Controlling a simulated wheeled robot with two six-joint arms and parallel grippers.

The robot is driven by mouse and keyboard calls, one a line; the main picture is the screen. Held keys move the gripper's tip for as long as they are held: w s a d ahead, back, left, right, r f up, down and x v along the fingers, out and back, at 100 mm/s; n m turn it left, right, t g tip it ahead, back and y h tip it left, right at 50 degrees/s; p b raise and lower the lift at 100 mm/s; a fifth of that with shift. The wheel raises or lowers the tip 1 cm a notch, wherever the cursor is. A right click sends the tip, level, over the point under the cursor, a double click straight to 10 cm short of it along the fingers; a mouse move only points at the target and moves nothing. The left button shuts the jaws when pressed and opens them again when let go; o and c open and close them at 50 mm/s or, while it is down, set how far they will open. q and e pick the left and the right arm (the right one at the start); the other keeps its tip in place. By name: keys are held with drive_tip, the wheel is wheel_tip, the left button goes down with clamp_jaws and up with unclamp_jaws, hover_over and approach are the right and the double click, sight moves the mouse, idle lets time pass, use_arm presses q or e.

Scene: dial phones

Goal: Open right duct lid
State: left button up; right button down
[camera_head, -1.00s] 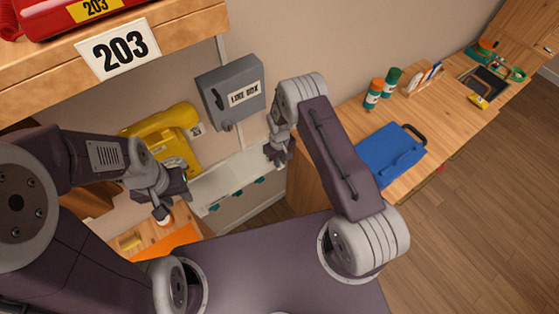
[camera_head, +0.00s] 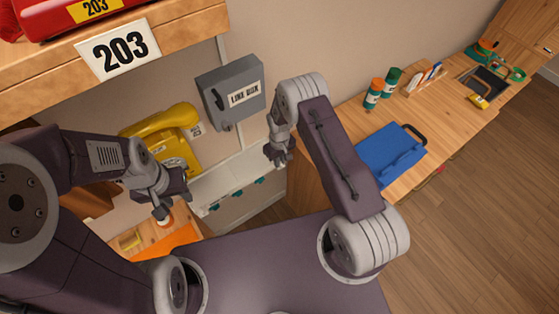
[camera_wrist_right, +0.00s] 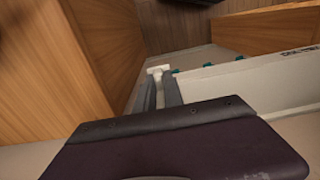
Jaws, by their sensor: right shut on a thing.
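The white duct (camera_head: 228,180) runs along the wall below the grey line box, with several teal clips on its front edge. It also shows in the right wrist view (camera_wrist_right: 235,85). My right gripper (camera_head: 279,161) is at the duct's right end, beside the wooden counter. In the right wrist view its fingers (camera_wrist_right: 161,84) are nearly together on a small white tab (camera_wrist_right: 158,70) at that end. Whether the lid is raised cannot be told. My left gripper (camera_head: 175,206) is open and empty, left of the duct and below the yellow phone.
A yellow phone (camera_head: 168,152) and the grey line box (camera_head: 231,92) hang on the wall above the duct. A wooden counter (camera_head: 345,118) with a blue case (camera_head: 389,156) stands to the right.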

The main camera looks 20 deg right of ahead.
idle(0.3)
drive_tip(key=s+a+b, duration=0.1)
drive_tip(key=s+a, duration=0.1)
drive_tip(key=a, duration=0.3)
drive_tip(key=s+a+b, duration=0.1)
drive_tip(key=s+a, duration=0.1)
drive_tip(key=a, duration=0.4)
drive_tip(key=s+a+b, duration=0.1)
drive_tip(key=s+a, duration=0.1)
drive_tip(key=a, duration=0.4)
drive_tip(key=shift+s, duration=0.15)
drive_tip(key=c, duration=1.4)
unclamp_jaws()
drive_tip(key=shift+r, duration=0.1)
drive_tip(key=shift+c, duration=0.2)
drive_tip(key=shift+r, duration=0.1)
wheel_tip(320, 180, up, 9)
drive_tip(key=b, duration=0.1)
drive_tip(key=shift+b, duration=0.4)
